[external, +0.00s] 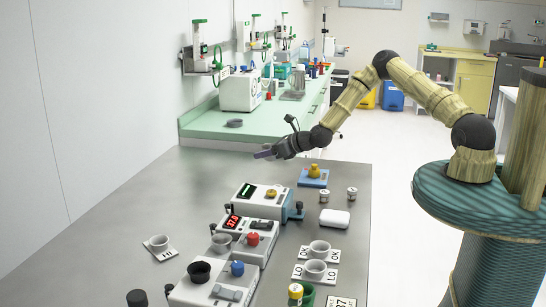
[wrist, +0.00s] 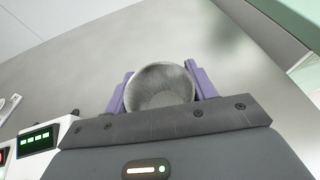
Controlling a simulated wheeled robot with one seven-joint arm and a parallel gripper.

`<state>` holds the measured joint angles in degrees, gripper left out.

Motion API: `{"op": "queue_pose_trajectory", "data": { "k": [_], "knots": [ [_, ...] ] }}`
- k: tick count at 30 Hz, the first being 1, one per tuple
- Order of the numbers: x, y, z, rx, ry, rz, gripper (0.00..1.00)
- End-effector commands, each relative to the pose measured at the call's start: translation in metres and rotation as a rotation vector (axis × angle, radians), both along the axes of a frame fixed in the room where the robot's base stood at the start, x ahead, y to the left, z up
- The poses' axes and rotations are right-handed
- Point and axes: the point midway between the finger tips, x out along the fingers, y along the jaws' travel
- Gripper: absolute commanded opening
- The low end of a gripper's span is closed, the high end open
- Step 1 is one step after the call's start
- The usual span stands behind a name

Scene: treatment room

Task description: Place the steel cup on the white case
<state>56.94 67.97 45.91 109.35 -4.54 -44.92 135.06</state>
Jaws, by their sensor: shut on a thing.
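The grey steel cup (wrist: 161,87) sits between the purple fingers of my gripper (external: 265,154), with its open mouth showing in the wrist view. My gripper is shut on it. In the external view the cup cannot be made out at the gripper. The gripper is above the far part of the grey table, left of and beyond the white case. The white case (external: 334,220) is a small rounded box lying on the table near its right edge. Its top is bare.
White devices (external: 262,200) with displays and knobs stand left of the case. A blue pad with a yellow knob (external: 313,173) and two small metal cylinders (external: 324,195) are beyond it. Grey cups (external: 320,247) on labelled cards are nearer. The table's far left is clear.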

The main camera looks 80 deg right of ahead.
Motion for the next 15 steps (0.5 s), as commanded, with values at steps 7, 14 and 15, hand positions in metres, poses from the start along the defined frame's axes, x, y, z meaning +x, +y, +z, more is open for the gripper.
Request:
{"op": "queue_pose_trajectory", "data": {
  "k": [7,14,15],
  "knots": [
    [-0.056,0.067,-0.010,0.007,0.003,0.259,0.34],
    [-0.117,0.133,-0.005,0.007,0.001,0.508,0.34],
    [-0.128,0.144,-0.002,0.005,0.001,0.549,0.34]
  ]
}}
